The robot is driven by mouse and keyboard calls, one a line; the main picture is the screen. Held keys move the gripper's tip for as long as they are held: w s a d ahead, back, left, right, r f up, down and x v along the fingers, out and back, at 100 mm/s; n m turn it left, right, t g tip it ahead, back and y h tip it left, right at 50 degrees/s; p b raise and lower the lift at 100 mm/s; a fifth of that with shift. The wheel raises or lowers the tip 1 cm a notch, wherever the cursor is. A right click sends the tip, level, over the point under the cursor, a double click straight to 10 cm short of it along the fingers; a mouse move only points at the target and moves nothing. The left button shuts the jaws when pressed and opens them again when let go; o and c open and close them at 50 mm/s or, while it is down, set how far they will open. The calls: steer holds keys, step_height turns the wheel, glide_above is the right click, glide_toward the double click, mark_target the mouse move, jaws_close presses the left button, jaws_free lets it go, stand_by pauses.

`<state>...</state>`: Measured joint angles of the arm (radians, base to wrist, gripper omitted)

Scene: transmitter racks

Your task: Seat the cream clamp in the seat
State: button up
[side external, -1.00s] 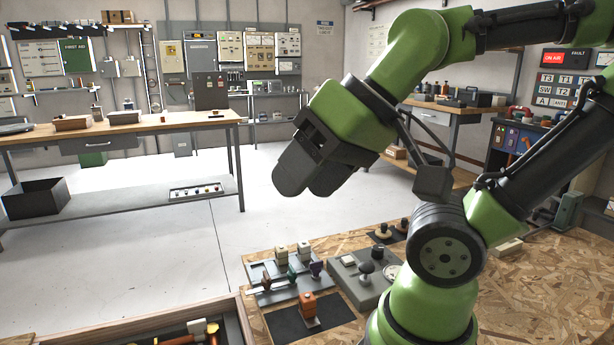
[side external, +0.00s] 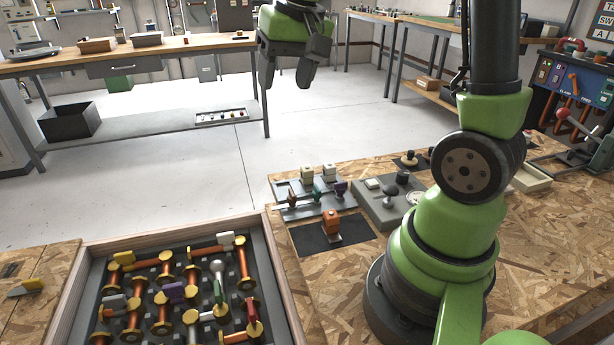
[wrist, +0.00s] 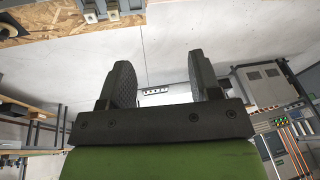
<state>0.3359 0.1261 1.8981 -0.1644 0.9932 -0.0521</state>
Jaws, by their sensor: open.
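My gripper (side external: 287,78) hangs in the air beyond the bench, fingers down and apart, with nothing between them. It also shows in the wrist view (wrist: 162,80), open over the floor. Several coloured clamps sit on the copper-and-brass fittings in the wooden-sided tray (side external: 70,310) at the lower left. A pale, cream-looking clamp (side external: 226,239) is at the tray's back right. Another pale clamp (side external: 114,303) is at its left; I cannot tell which is the cream one. I cannot tell which place is the seat. My gripper is well apart from the tray.
A grey rack (side external: 290,205) with cream blocks and coloured levers stands right of the tray. An orange block (side external: 331,225) stands on a dark mat (side external: 306,238). A grey control box (side external: 375,208) is beside it. The air around my gripper is clear.

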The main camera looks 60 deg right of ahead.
steer(key=w+d+f+m+g, duration=0.2)
steer(key=w+d+f+g, duration=0.1)
steer(key=d+f, duration=0.7)
glide_above(307, 168)
steer(key=f, duration=0.7)
steer(key=shift+w+d+f, duration=0.2)
steer(key=shift+w+d, duration=0.05)
steer(key=f, duration=0.5)
steer(key=shift+s+a+f, duration=0.2)
steer(key=shift+f, duration=0.2)
jaws_close()
steer(key=shift+r, duration=0.1)
